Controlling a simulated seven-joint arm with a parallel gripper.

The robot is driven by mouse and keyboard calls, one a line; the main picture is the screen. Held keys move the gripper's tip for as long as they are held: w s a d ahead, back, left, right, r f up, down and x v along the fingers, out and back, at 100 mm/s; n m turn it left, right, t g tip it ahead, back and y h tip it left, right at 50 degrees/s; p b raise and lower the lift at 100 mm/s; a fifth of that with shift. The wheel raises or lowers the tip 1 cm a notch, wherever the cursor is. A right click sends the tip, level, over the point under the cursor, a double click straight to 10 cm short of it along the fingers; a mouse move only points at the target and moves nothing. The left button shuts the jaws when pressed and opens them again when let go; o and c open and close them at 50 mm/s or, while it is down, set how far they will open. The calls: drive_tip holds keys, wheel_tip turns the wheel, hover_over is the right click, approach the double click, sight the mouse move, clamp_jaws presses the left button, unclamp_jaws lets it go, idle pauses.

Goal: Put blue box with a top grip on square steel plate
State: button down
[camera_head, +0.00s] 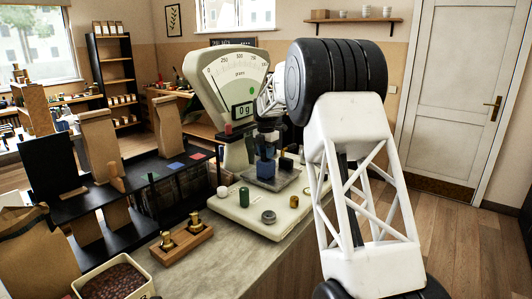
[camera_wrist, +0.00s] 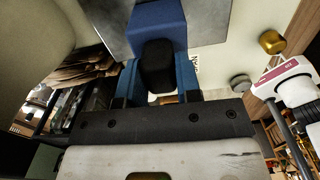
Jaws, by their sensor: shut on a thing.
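The blue box (camera_head: 265,168) is upright, over the square steel plate (camera_head: 288,181) of the scale in the head view. In the wrist view the blue box (camera_wrist: 158,20) shows with its dark top grip (camera_wrist: 158,62) between my fingers, and the steel plate (camera_wrist: 215,18) lies behind it. My gripper (camera_wrist: 158,85) is shut on this grip; in the head view my gripper (camera_head: 268,140) points down above the box. I cannot tell whether the underside of the box touches the plate.
The scale's dial housing (camera_head: 232,95) stands close behind; its display (camera_head: 242,110) reads 0 g. A green cylinder (camera_head: 244,197), a grey disc (camera_head: 268,216) and a brass piece (camera_head: 293,201) sit on the pale base. A wooden block (camera_head: 180,245) with brass weights is in front.

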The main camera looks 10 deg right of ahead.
drive_tip(key=shift+f, duration=0.1)
drive_tip(key=c, duration=0.7)
unclamp_jaws()
drive_tip(key=shift+c, duration=0.2)
drive_tip(key=shift+r, duration=3.9)
